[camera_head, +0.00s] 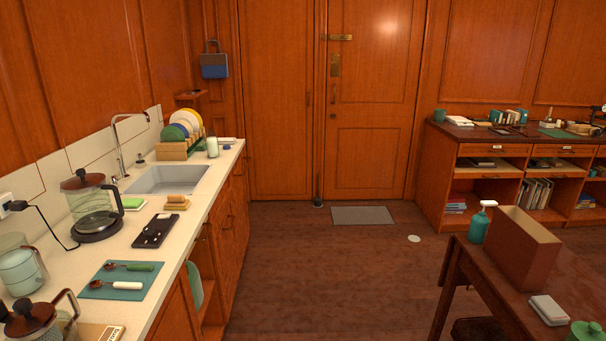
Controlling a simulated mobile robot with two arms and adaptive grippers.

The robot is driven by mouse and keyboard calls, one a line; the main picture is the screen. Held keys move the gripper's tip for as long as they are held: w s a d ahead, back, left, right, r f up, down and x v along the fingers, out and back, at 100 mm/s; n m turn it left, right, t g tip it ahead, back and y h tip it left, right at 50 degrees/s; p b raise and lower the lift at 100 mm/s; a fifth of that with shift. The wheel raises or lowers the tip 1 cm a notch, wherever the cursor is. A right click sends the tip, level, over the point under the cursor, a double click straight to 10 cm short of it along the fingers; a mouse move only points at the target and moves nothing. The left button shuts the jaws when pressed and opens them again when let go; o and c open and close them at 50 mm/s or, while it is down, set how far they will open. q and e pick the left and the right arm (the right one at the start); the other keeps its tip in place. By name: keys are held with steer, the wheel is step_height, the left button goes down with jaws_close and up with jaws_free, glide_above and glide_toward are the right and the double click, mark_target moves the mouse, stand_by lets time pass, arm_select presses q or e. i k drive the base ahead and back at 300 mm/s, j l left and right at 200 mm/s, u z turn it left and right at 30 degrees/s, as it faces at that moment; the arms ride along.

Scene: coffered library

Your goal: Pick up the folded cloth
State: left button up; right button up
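A small white folded stack, which looks like the folded cloth (549,310), lies flat on the dark wooden table (488,292) at the lower right. It is near the table's front, between a brown box and a green rounded object. Its top and front side are in view, and nothing covers it. A teal cloth (195,285) also hangs at the front of the left counter. Neither of my grippers is in view.
A brown open box (521,248) and a teal spray bottle (479,223) stand behind the white stack. A green rounded object (586,331) is close in front. The left counter (150,285) holds a glass kettle (90,207) and utensils. The floor (325,275) between is mostly clear.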

mark_target(222, 141)
steer(key=i+u, duration=0.1)
steer(key=i, duration=0.9)
steer(key=i+l, duration=0.2)
steer(key=i, duration=0.8)
steer(key=i+u, duration=0.45)
steer(key=i+l+u, duration=0.25)
steer(key=u, duration=0.15)
steer(key=i+l+u, duration=0.3)
steer(key=u, duration=0.15)
steer(key=i+l+u, duration=0.5)
steer(key=l+u, duration=0.35)
